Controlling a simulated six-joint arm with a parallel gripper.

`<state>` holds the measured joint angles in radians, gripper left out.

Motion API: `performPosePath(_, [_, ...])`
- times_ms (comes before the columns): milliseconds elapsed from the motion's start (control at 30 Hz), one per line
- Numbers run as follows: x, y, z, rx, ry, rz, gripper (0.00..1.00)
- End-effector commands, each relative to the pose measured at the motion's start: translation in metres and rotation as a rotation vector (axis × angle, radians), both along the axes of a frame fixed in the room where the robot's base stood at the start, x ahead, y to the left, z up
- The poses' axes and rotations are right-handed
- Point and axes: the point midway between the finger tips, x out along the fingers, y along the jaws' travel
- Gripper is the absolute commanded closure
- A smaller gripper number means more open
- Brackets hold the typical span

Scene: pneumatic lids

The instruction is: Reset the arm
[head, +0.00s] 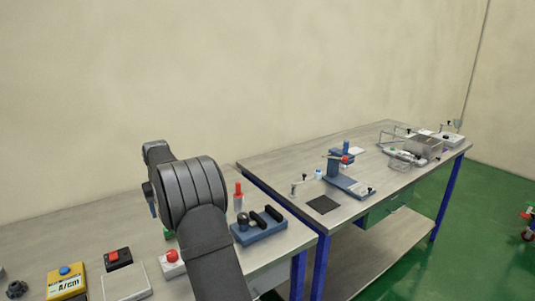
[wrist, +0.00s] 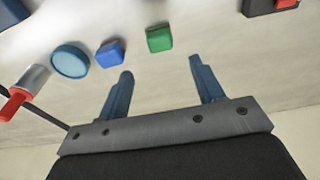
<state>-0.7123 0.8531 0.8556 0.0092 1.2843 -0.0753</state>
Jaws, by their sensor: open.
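My gripper (wrist: 162,90) is open in the wrist view. Its two blue fingers stand apart with nothing between them. A green block (wrist: 160,39) and a blue block (wrist: 110,53) lie on the table beyond the fingertips, apart from them. In the head view my dark arm rises over the front table, and its bulky joint hides part of the tabletop behind it. The gripper's fingers are mostly hidden there.
A blue round dish (wrist: 70,60) and a red-tipped cylinder (wrist: 22,92) lie left of the blocks. In the head view, a blue fixture (head: 258,229), a red-button box (head: 172,264), and a yellow box (head: 66,281) stand near my arm. A second table holds a blue press (head: 345,175).

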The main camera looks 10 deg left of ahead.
Motion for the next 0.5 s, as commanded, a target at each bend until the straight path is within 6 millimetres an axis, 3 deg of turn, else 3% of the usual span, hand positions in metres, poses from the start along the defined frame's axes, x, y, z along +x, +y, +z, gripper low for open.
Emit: performPosePath(500, [0.010, 0.010, -0.103, -0.002, 0.003, 0.001, 0.39])
